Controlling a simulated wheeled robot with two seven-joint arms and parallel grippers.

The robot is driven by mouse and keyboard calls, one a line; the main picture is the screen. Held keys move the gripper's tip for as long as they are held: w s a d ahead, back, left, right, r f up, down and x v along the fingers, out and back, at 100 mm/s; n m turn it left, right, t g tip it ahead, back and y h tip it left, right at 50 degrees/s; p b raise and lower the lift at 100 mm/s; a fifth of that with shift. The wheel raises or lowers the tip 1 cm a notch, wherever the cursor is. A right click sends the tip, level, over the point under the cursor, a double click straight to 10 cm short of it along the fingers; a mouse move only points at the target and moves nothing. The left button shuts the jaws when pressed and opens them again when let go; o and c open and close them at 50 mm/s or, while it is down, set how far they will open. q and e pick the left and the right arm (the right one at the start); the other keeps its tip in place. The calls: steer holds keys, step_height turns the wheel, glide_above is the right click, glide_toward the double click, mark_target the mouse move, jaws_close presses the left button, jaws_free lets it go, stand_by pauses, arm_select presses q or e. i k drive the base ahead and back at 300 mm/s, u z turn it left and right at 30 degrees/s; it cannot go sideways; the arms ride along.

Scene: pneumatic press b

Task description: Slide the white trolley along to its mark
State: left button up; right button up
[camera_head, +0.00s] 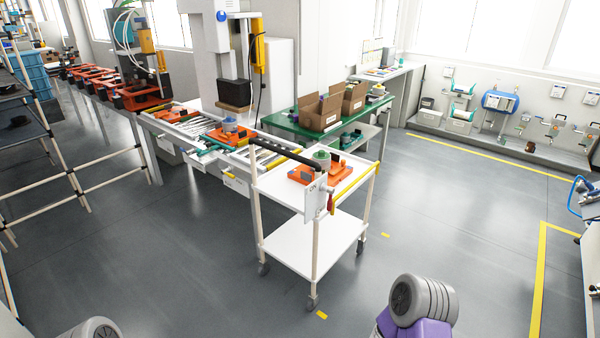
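The white trolley (305,243) stands upright on casters near the middle of the view, beside the end of the press bench. Neither gripper is in view; only parts of my arms show at the bottom edge, apart from the trolley.
The press bench (185,135) with orange fixtures stands behind left. A green table (352,130) with open cardboard boxes (320,112) is behind the trolley. A dark-shelved rack (35,140) stands at left. Grey floor is clear in front and right, with yellow lines (541,270) at right.

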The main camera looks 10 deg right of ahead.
mark_target(310, 242)
steer(key=z, duration=1.05)
steer(key=i, duration=1.3)
steer(key=u, duration=0.2)
